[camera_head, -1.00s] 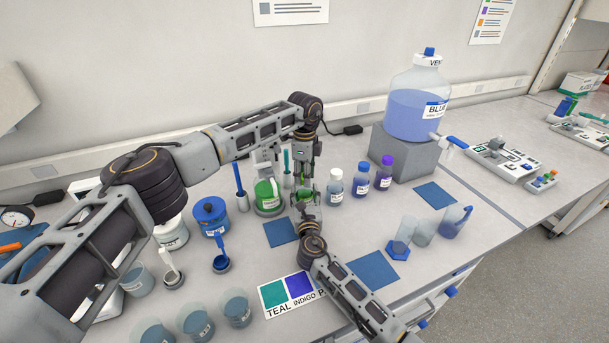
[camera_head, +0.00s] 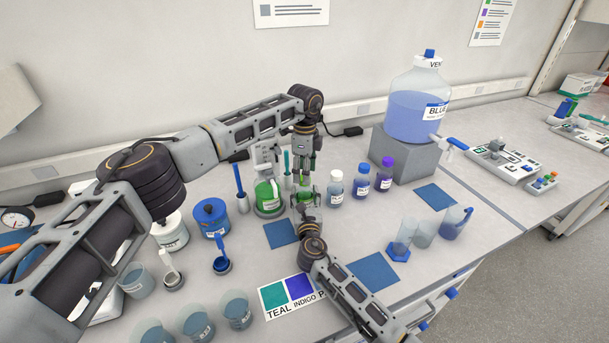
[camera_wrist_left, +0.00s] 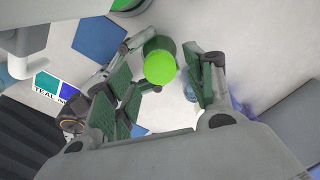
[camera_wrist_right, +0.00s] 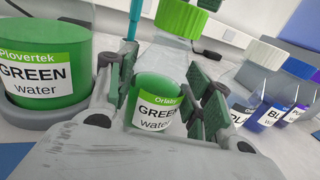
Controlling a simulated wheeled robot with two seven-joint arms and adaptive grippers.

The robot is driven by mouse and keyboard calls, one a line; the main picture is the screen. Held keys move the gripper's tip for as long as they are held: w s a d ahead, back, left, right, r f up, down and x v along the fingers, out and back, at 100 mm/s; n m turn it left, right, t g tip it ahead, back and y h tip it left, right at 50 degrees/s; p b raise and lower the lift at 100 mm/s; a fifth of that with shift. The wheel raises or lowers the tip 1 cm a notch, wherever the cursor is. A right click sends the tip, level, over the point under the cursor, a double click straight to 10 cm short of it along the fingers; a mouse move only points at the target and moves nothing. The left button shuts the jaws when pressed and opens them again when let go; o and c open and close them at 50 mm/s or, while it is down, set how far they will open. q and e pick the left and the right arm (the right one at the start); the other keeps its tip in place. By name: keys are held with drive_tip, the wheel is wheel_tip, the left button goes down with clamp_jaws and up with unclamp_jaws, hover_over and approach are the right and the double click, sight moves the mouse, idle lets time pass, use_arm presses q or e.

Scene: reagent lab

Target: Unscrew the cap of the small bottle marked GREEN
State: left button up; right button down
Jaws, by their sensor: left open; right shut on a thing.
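The small bottle marked GREEN (camera_wrist_right: 158,103) stands between the fingers of my right gripper (camera_wrist_right: 160,98), which is shut on its body. Its label faces the right wrist camera. Its bright green cap (camera_wrist_right: 182,18) shows above the bottle; I cannot tell how tightly it sits on the neck. In the left wrist view the cap (camera_wrist_left: 160,68) lies between the spread fingers of my left gripper (camera_wrist_left: 165,88), which is open and points down from above. In the head view both grippers overlap and largely hide the bottle.
A large green container (camera_wrist_right: 40,75) stands close left of the bottle. Plain, blue and purple bottles (camera_head: 335,188) (camera_head: 361,181) (camera_head: 384,175) stand close right. A blue mat (camera_head: 281,233) and a colour card (camera_head: 290,294) lie in front. Beakers (camera_head: 237,310) stand at the front left.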

use_arm(q)
drive_tip(key=shift+r, duration=1.05)
drive_tip(key=shift+r, duration=0.1)
drive_tip(key=shift+c, duration=0.2)
drive_tip(key=shift+w+d+r, duration=0.1)
drive_tip(key=shift+d+r, duration=0.2)
drive_tip(key=shift+r, duration=0.2)
drive_tip(key=shift+w+d+r, duration=0.1)
drive_tip(key=shift+d+r, duration=0.2)
drive_tip(key=shift+r, duration=0.2)
drive_tip(key=m, duration=0.2)
drive_tip(key=shift+r+m, duration=0.35)
drive_tip(key=shift+m, duration=0.05)
drive_tip(key=m, duration=0.3)
drive_tip(key=shift+a+r+m, duration=0.1)
drive_tip(key=shift+r+m, duration=0.05)
drive_tip(key=shift+m, duration=0.15)
drive_tip(key=m, duration=0.5)
drive_tip(key=shift+a+r, duration=0.15)
drive_tip(key=m, duration=0.6)
drive_tip(key=shift+s+a, duration=0.1)
drive_tip(key=shift+a, duration=0.05)
drive_tip(key=m, duration=0.5)
drive_tip(key=shift+a+m, duration=0.15)
drive_tip(key=shift+m, duration=0.15)
drive_tip(key=m, duration=0.5)
drive_tip(key=shift+s, duration=0.1)
